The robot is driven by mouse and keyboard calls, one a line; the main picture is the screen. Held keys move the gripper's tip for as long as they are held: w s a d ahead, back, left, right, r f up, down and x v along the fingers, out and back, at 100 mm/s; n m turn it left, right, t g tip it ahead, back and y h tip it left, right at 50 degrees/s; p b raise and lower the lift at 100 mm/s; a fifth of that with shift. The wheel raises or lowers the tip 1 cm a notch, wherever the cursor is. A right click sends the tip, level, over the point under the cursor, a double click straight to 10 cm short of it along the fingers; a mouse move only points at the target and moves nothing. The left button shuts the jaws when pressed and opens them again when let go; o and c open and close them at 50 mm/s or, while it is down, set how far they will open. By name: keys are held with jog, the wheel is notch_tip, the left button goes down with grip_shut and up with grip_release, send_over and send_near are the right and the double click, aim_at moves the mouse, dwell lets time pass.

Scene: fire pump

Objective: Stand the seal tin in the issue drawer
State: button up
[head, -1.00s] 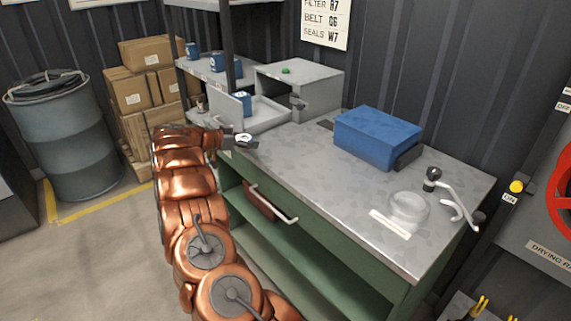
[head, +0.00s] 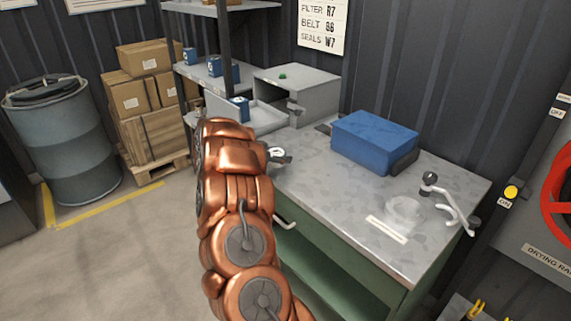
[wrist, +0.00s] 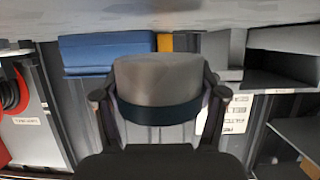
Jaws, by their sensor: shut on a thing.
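My gripper (wrist: 157,105) is shut on a grey, rounded tin with a dark band (wrist: 160,78), seen between its fingers in the wrist view. No label shows on it, so I cannot confirm it is the seal tin. In the head view my gripper (head: 278,154) is over the bench's left end, and the tin is too small to make out. A pale open drawer (head: 265,118), which looks like the issue drawer, sticks out of the grey cabinet (head: 300,88), behind my gripper. A blue tin (head: 240,107) appears to stand at its left end.
A blue case (head: 375,138) sits on the bench (head: 330,185). Shelves with blue tins (head: 215,67) are at back left. The bench middle is clear.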

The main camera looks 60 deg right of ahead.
aim_at(285, 171)
jog(key=shift+s+d+f, duration=0.1)
jog(key=shift+s+d, duration=0.1)
jog(key=shift+s, duration=0.35)
jog(key=shift+s+d, duration=0.2)
jog(key=shift+s, duration=0.35)
jog(key=shift+w+f+p, duration=0.1)
jog(key=shift+f+p, duration=0.5)
jog(key=shift+f, duration=1.1)
jog(key=shift+f, duration=0.15)
jog(key=o, duration=1.3)
jog(key=shift+c, duration=0.2)
jog(key=b+v, duration=0.2)
jog(key=v, duration=0.9)
jog(key=shift+b, duration=0.4)
jog(key=shift+w+a+r, duration=0.1)
jog(key=shift+a+r, duration=0.15)
jog(key=shift+a, duration=0.3)
